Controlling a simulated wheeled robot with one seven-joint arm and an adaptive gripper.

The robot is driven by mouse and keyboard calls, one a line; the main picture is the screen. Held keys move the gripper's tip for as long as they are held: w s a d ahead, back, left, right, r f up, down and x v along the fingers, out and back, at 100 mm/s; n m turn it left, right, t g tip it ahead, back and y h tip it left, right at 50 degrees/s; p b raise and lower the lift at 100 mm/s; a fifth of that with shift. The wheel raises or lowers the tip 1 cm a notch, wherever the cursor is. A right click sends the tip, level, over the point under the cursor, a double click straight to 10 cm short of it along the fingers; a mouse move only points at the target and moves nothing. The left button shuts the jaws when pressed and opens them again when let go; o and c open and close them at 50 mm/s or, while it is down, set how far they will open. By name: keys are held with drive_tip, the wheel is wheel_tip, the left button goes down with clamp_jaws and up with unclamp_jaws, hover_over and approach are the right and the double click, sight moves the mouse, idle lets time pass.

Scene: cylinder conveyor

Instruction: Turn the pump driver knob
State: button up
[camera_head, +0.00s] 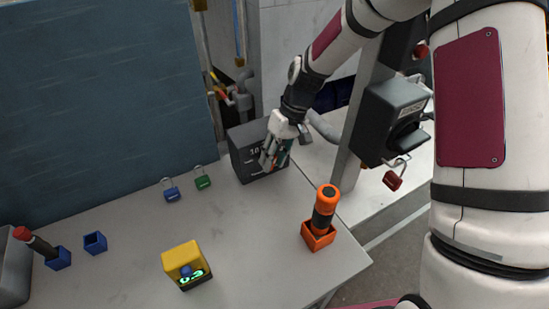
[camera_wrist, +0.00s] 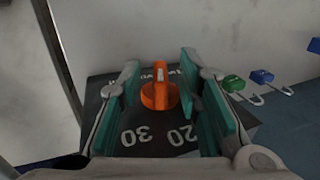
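The pump driver is a dark grey box (camera_head: 246,157) at the back edge of the table, with white numbers on it. Its orange knob (camera_wrist: 158,88) shows in the wrist view on the dark numbered face (camera_wrist: 160,142), with 30 and 20 readable below it. My gripper (camera_head: 272,160) is at the front of the box in the head view. In the wrist view its teal fingers (camera_wrist: 158,100) are open, one on each side of the knob, with a visible gap on both sides. The knob is hidden in the head view.
A blue padlock (camera_head: 171,192) and a green padlock (camera_head: 203,181) lie left of the box. An orange-topped cylinder (camera_head: 325,205) stands in an orange holder (camera_head: 317,240). A yellow box with a green display (camera_head: 186,264) sits in front. The table's middle is clear.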

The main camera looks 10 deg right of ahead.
drive_tip(key=v, duration=1.2)
